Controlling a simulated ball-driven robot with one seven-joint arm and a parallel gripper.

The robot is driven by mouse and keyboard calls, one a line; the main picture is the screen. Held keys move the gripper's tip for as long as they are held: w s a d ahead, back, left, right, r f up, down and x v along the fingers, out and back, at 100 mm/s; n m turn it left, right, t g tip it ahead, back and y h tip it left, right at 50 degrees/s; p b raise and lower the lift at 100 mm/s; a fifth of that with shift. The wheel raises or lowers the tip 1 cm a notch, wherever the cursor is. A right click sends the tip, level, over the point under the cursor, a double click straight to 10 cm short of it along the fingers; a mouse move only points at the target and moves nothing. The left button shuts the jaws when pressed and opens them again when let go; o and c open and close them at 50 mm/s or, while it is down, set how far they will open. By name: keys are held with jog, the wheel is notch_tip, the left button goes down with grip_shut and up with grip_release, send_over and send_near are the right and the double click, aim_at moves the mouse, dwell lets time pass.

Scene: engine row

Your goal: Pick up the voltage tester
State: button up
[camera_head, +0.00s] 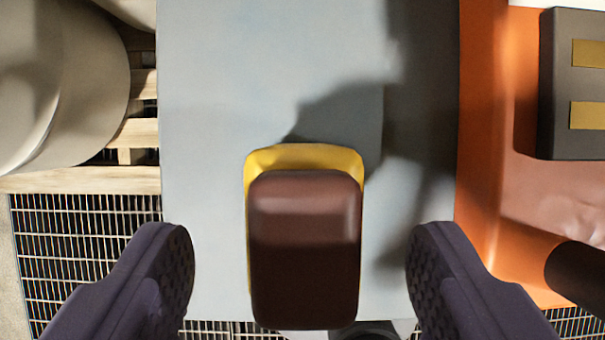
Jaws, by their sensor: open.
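What looks like the voltage tester (305,240) is a rounded block with a dark brown top and a yellow rim or lower layer. It lies near the front edge of a pale grey surface (260,70). My gripper (300,265) is open, with one dark purple finger to the left of the block and one to the right. A gap shows on both sides, and neither finger touches it. The block's underside is hidden.
An orange structure (485,190) with a dark grey box (572,85) stands at the right. A large pale cylinder (65,85) sits on wooden slats (130,132) at the left. Metal grating (80,250) lies below. The grey surface behind the block is clear.

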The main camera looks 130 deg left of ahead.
jog(key=b+x, duration=0.2)
jog(key=x, duration=0.2)
jog(key=shift+f, duration=0.2)
jog(key=shift+s+r, duration=0.1)
jog(key=shift+r, duration=0.05)
jog(key=shift+c, duration=0.9)
jog(key=c, duration=1)
